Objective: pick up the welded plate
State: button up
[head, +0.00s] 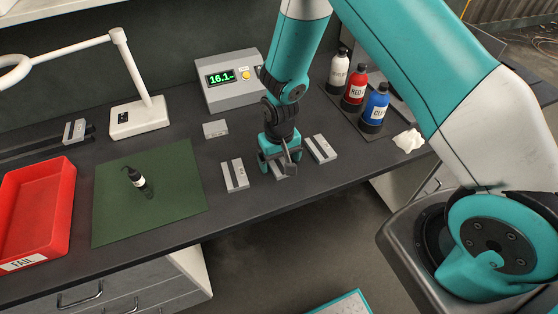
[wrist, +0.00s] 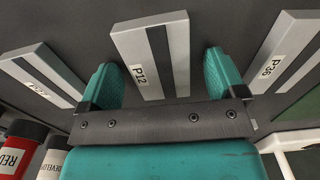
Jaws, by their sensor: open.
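My gripper (head: 279,164) is low over the dark bench, pointing down, with its teal fingers apart. In the wrist view a light grey welded plate with a dark lengthwise stripe, labelled P12 (wrist: 178,45), lies between the open fingers (wrist: 160,70). I cannot tell whether the fingers touch it. In the head view the gripper mostly hides this plate. A similar plate labelled P36 (wrist: 283,52) lies to its right in the wrist view; it appears left of the gripper in the head view (head: 228,174). Another striped plate (head: 321,149) lies right of the gripper; its label is unreadable.
A small grey block (head: 215,129) sits behind, before a meter (head: 228,80) reading about 16.1. Bottles (head: 355,90) stand at back right near crumpled white cloth (head: 408,141).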

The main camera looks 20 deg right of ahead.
jog(key=c, duration=1.2)
jog(key=shift+r, duration=0.1)
jog(key=shift+c, duration=1.3)
